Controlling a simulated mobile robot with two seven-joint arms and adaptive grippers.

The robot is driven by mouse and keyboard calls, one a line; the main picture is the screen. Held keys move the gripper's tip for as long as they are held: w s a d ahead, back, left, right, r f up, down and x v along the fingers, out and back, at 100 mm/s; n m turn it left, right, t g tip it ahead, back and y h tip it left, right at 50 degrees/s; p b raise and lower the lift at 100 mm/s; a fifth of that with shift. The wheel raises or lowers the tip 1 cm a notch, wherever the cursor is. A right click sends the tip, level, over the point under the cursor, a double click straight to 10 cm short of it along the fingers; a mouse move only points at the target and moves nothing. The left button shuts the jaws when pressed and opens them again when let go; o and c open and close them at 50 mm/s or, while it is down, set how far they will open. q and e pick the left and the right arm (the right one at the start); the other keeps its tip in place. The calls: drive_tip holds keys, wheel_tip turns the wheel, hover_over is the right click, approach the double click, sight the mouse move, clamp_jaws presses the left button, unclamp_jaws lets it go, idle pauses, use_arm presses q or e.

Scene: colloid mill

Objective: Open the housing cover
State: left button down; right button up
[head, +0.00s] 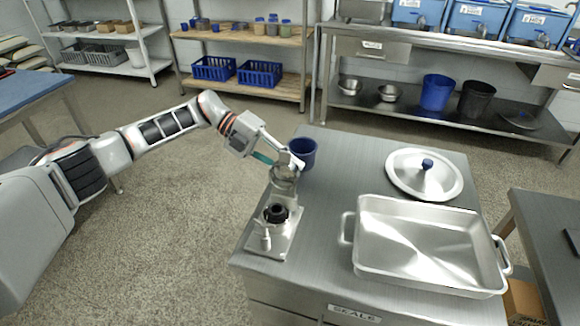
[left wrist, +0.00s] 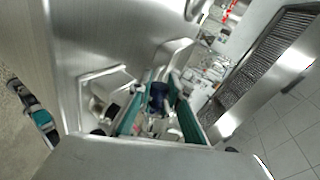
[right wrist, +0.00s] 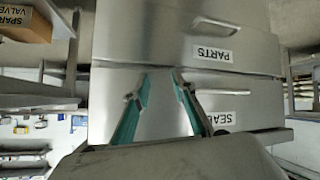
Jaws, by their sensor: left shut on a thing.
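The colloid mill (head: 272,218) stands on the near left of the steel table, with a black round part on its base and a metal round piece at its top. My left gripper (head: 286,166) is at that top piece, apparently the housing cover (head: 284,180). In the left wrist view a dark blue part (left wrist: 158,97) sits between the teal fingers, which are shut on it. The exact contact is partly hidden. My right gripper (right wrist: 160,76) shows only in the right wrist view; its fingers are apart and empty, in front of drawers.
A blue cup (head: 303,152) stands just behind the left gripper. A round lid with a blue knob (head: 426,174) and a large metal tray (head: 430,245) fill the table's right side. Drawers labelled PARTS (right wrist: 215,55) face the right gripper. Shelves line the back wall.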

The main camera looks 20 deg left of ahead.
use_arm(q)
drive_tip(key=c, duration=1.8)
unclamp_jaws()
drive_tip(key=shift+c, duration=0.2)
drive_tip(key=v, duration=1.2)
